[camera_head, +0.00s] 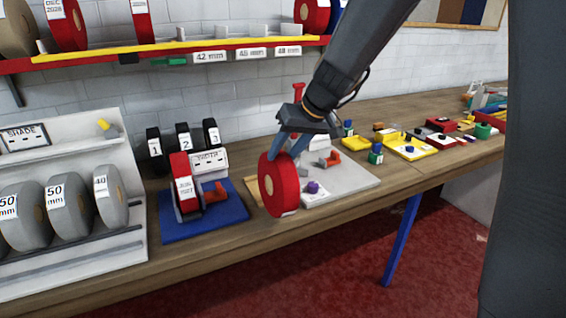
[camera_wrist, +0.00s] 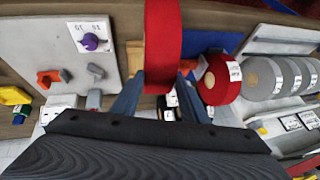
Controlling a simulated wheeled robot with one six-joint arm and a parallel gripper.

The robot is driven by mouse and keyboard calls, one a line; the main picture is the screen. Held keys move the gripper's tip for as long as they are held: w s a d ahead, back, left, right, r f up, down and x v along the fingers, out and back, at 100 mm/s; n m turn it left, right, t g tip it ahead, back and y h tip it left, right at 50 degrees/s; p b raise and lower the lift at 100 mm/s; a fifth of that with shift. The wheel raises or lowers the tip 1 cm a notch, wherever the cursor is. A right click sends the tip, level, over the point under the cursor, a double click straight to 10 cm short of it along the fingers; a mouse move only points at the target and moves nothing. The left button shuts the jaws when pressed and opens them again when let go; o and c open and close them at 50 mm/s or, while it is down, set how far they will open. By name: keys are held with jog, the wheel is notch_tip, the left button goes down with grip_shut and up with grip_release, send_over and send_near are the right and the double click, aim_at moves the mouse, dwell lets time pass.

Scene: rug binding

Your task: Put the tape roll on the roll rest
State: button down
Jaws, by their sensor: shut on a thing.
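A red tape roll (camera_head: 277,186) with a tan core hangs upright from my gripper (camera_head: 290,150), above the front edge of the bench. In the wrist view the roll (camera_wrist: 162,45) shows edge-on between the fingers (camera_wrist: 160,92). My gripper is shut on its rim. Behind the roll a light wooden piece (camera_head: 254,190) shows at the left edge of a grey board (camera_head: 352,184); the held roll hides part of it. I cannot tell for sure which fixture is the roll rest. Another red roll (camera_head: 185,184) stands on a blue base (camera_head: 232,212) to the left.
A white rack (camera_head: 133,190) with several grey rolls stands at far left. The grey board carries a purple knob (camera_head: 313,187) and an orange-red block (camera_head: 331,159). Numbered black holders (camera_head: 183,138) stand behind the blue base. A shelf with rolls (camera_head: 180,47) hangs above.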

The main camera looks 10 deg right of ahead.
aim_at(287, 160)
jog(key=shift+d+f, duration=0.1)
jog(key=shift+f, duration=1.7)
jog(key=c, duration=1)
grip_release()
jog(key=shift+c, duration=0.2)
